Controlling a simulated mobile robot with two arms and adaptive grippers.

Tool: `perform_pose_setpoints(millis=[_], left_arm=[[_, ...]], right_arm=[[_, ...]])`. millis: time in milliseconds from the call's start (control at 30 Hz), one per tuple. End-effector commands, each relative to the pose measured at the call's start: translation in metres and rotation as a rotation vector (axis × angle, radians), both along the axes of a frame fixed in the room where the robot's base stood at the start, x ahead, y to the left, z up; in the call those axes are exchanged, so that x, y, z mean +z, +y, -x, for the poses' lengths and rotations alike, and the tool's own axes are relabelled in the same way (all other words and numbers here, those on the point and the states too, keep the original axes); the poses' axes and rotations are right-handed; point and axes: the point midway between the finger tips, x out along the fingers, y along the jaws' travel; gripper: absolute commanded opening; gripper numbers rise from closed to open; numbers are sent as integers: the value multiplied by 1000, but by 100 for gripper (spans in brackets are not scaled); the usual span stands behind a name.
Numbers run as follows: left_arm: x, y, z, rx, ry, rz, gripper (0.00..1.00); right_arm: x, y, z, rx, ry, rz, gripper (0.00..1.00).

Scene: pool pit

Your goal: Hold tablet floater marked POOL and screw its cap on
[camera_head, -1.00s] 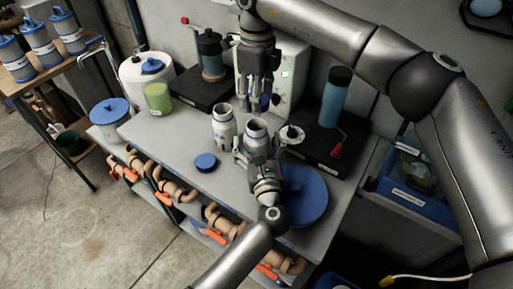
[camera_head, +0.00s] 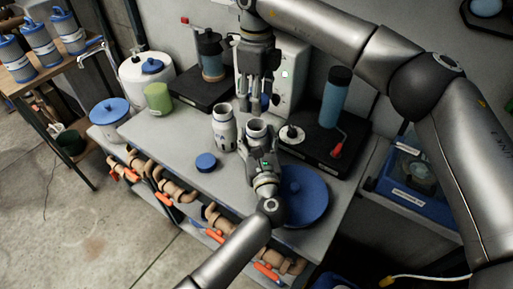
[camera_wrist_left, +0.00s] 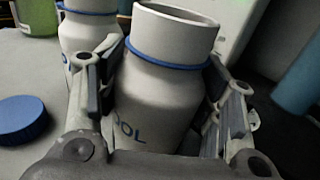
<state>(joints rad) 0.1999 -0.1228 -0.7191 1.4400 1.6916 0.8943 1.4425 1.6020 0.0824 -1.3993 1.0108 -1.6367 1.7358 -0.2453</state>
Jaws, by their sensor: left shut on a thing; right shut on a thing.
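The floater marked POOL (camera_wrist_left: 155,105) is a white bottle with a blue ring and an open, uncapped mouth. Only "OOL" of its mark shows in the left wrist view. In the head view the floater (camera_head: 257,129) stands on the bench. My left gripper (camera_head: 259,145) is shut on its body from the front, one finger on each side. My right gripper (camera_head: 262,100) points down above and behind the floater, apart from it. It is shut on a small blue thing, mostly hidden by the fingers; I cannot tell whether it is a cap.
A second open white bottle (camera_head: 223,127) stands just left of the floater. A blue cap (camera_head: 205,162) lies on the bench, left of my left gripper. A large blue lid (camera_head: 305,197) lies at right. A black stand (camera_head: 310,145) with a blue cylinder (camera_head: 335,98) is behind right.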

Motion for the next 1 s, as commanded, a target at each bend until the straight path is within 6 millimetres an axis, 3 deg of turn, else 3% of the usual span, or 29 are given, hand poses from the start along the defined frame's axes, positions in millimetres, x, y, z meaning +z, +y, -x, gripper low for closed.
perform_pose_setpoints(millis=[167,533,1000], left_arm=[[0,0,0,0,0,0,18],[0,0,0,0,0,0,18],[0,0,0,0,0,0,18]], right_arm=[[-2,0,0,0,1,1,39],[-48,0,0,0,1,2,39],[-49,0,0,0,-1,1,39]])
